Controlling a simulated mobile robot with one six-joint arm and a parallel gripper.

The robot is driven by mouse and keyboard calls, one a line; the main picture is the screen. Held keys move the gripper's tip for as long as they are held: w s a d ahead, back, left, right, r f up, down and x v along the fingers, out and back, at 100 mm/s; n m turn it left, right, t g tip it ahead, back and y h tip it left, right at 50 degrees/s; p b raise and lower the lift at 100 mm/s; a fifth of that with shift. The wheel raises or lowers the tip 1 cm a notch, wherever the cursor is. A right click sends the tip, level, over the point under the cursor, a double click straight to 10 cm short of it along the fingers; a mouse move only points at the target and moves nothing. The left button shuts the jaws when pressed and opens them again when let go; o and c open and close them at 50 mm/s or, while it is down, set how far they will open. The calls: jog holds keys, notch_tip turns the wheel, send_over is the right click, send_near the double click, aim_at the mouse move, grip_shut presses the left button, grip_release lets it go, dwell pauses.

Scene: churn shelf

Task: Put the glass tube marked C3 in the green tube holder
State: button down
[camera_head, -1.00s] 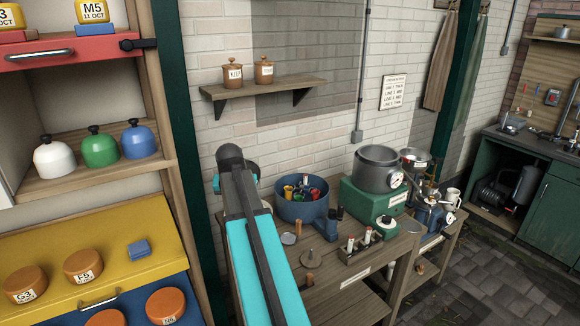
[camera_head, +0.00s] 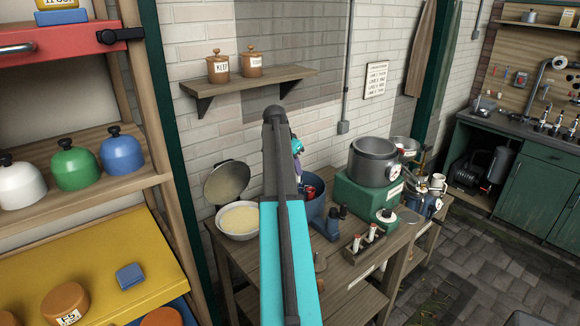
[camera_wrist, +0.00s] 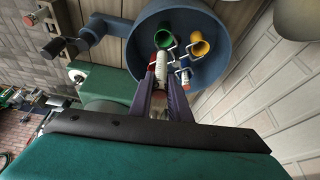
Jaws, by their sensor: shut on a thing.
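My gripper (camera_wrist: 162,88) is shut on a slim glass tube (camera_wrist: 160,63) with a white label, at the blue tub in the wrist view. I cannot read its mark. The green tube holder (camera_wrist: 164,38) is in the tub just beyond the held tube, which looks apart from it. A yellow holder (camera_wrist: 199,48) is to its right. A blue holder (camera_wrist: 185,79) is lower right. Something red shows by the fingers. In the head view my arm hides most of the blue tub (camera_head: 316,218), the held tube and the green holder.
A wooden rack (camera_head: 364,244) with upright tubes stands right of the tub on the bench. A green machine with a grey pot (camera_head: 374,162) stands behind it. Left of the arm are a white bowl (camera_head: 238,219) and its raised lid (camera_head: 227,182). A wall shelf (camera_head: 250,88) is above.

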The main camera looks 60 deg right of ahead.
jog(key=shift+f, duration=0.1)
dwell(0.4)
jog(key=shift+f+b, duration=0.85)
jog(key=shift+f, duration=0.95)
jog(key=shift+f+b, duration=1.15)
jog(key=shift+f, duration=1.45)
dwell(3.1)
